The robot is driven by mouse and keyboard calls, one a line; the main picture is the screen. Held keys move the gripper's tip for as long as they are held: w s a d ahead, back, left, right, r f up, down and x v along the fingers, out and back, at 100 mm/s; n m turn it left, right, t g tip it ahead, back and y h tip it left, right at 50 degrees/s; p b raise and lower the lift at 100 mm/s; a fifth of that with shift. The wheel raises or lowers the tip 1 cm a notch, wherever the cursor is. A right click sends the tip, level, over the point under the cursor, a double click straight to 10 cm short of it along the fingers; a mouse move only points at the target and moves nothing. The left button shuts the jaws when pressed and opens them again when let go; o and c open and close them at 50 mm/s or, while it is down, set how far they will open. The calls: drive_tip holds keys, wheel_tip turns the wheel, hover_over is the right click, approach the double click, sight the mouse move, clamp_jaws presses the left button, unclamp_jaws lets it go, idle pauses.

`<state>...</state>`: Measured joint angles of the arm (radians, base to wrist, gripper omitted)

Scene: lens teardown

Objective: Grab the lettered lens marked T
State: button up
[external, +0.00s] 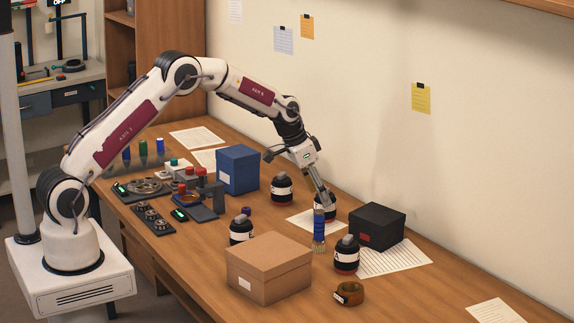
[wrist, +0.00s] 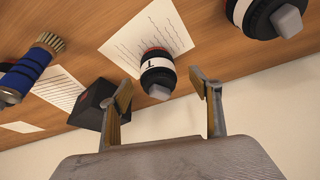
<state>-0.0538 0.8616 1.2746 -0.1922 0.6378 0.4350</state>
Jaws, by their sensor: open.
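The lens marked T (wrist: 158,70) is a black barrel with a white band and grey cap. In the wrist view it stands on a sheet of paper, its letter facing the camera. My gripper (wrist: 160,82) is open, with one finger on each side of the lens in the picture and nothing held. In the external view my gripper (external: 323,196) is directly over this lens (external: 325,214), which is partly hidden by the fingers and a blue brush.
The blue brush (external: 319,232) stands close in front. A black box (external: 377,228) is to the right. Similar lenses stand at the left (external: 281,189), front left (external: 241,231) and front right (external: 346,256). A cardboard box (external: 268,267) is nearer. The table's right end is mostly clear.

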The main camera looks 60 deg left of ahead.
drive_tip(key=shift+f, duration=0.1)
drive_tip(key=shift+x, duration=2.5)
drive_tip(key=shift+d, duration=0.2)
drive_tip(key=c, duration=1.7)
